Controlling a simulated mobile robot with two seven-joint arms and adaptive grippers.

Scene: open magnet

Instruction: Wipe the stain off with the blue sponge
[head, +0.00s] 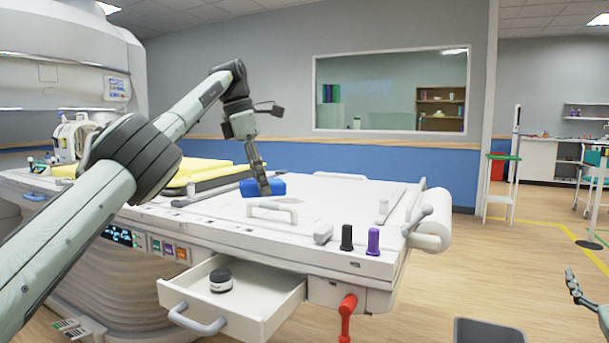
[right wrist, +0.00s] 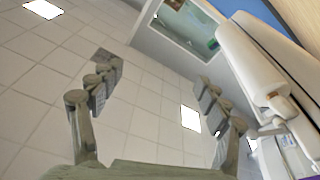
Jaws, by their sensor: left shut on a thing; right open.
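The blue sponge (head: 270,187) is on or just above the white table top (head: 340,190); I cannot tell if it touches. My left gripper (head: 263,184) reaches down from above and is shut on the sponge. I cannot make out a stain; the sponge and gripper may hide it. My right gripper (head: 574,285) is at the right edge of the head view, away from the table. In the right wrist view it (right wrist: 155,78) is open and empty, pointing toward the ceiling.
A white handle (head: 272,207) stands up in front of the sponge. Black (head: 347,238) and purple (head: 373,241) bottles stand at the front right edge, near a paper roll (head: 432,221). An open drawer (head: 262,307) holds a dark round jar (head: 221,280). A yellow pad (head: 200,172) lies left.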

